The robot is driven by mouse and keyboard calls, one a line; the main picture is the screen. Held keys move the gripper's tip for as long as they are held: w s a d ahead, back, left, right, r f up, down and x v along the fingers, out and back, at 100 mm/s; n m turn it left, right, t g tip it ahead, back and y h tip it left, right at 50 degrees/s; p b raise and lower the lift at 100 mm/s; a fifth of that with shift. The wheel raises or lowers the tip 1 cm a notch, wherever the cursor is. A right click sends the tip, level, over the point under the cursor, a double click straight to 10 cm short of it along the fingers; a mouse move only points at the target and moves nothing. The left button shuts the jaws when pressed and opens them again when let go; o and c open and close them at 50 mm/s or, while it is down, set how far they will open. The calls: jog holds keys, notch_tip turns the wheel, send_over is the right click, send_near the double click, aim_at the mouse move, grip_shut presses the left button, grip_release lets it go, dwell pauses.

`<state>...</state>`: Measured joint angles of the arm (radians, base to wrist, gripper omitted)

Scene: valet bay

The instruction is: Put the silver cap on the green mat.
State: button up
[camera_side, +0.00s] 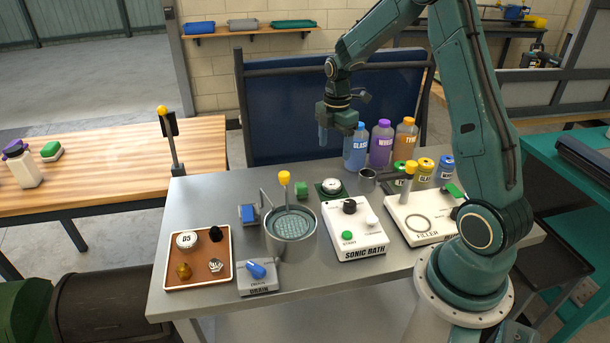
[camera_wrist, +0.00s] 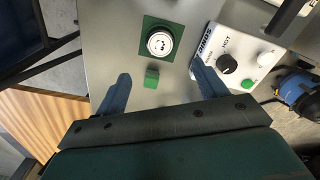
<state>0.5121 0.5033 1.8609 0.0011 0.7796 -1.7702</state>
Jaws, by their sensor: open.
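A round, shiny silver cap (camera_side: 331,184) lies on the small green mat (camera_side: 341,195) behind the sonic bath box. In the wrist view the cap (camera_wrist: 160,42) sits near the middle of the mat (camera_wrist: 147,24), with green showing around it. My gripper (camera_side: 331,140) is high above the table, toward its back, apart from the cap. In the wrist view the fingers of my gripper (camera_wrist: 160,82) are spread wide with nothing between them. A small green block (camera_wrist: 152,77) stands below on the table, beside the mat.
A brown tray (camera_side: 198,284) holds a white "D5" piece, a black one, an amber one and a faceted silver one. A metal basket pot (camera_side: 290,248), the sonic bath (camera_side: 357,240) and the filler box (camera_side: 420,232) stand nearby. Several bottles (camera_side: 380,145) line the back right.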

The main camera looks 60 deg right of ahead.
jog(key=s+a+r+m+t, duration=0.1)
jog(key=s+a+r+m, duration=0.2)
jog(key=a+r, duration=0.35)
jog(key=s+a+r+m+t, duration=0.1)
jog(key=s+a+r+m, duration=0.3)
jog(key=a+r, duration=0.3)
jog(key=s+a+r+m+t, duration=0.1)
jog(key=s+a+r+m, duration=0.1)
jog(key=s, duration=0.5)
jog(key=s+a+r+m+t, duration=0.2)
jog(key=s+a+m, duration=0.3)
jog(key=s+a, duration=0.1)
jog(key=shift+s+r+t, duration=0.25)
jog(key=shift+s+t, duration=0.05)
jog(key=shift+s, duration=0.05)
